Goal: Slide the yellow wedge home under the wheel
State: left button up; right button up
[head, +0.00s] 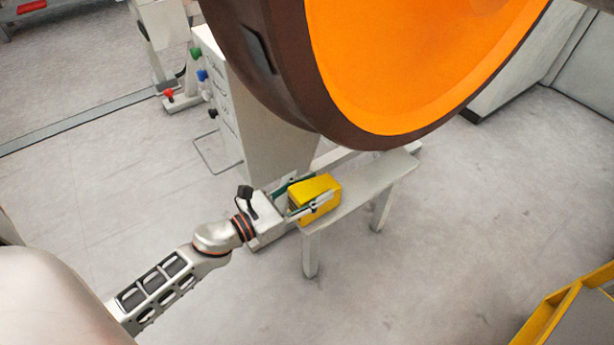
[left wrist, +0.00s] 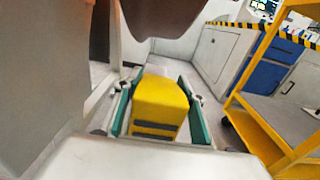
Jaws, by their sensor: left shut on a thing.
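The yellow wedge (head: 316,196) is a small block on the left end of a narrow grey bench (head: 372,183), below and to the left of the wheel. The big wheel (head: 408,60), with an orange face and dark brown rim, hangs above the bench's right part. My left gripper (head: 312,199) is shut on the wedge, with a finger along each side. In the left wrist view the wedge (left wrist: 160,105) sits between the green-padded fingers, and the dark wheel rim (left wrist: 165,18) shows ahead of it with a gap. My right gripper is not in view.
A grey cabinet post (head: 255,110) with coloured knobs stands behind the bench on the left. A yellow-framed cart (head: 550,318) is at the lower right, also in the left wrist view (left wrist: 255,125). The floor in front of the bench is clear.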

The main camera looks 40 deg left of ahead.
pick_arm(q)
jog(key=shift+w+d+f, duration=0.1)
jog(key=shift+w+d, duration=0.15)
jog(key=shift+w, duration=0.35)
jog(key=shift+w+d, duration=0.2)
jog(key=shift+w, duration=0.4)
jog(key=shift+x, duration=3.2)
jog(key=shift+b+x, duration=0.3)
jog(key=shift+x, duration=1.65)
jog(key=shift+w+d, duration=0.2)
jog(key=shift+w, duration=0.3)
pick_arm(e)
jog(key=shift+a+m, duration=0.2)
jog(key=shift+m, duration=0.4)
pick_arm(q)
jog(key=o, duration=1.6)
jog(key=shift+c, duration=0.2)
jog(key=shift+f, duration=0.1)
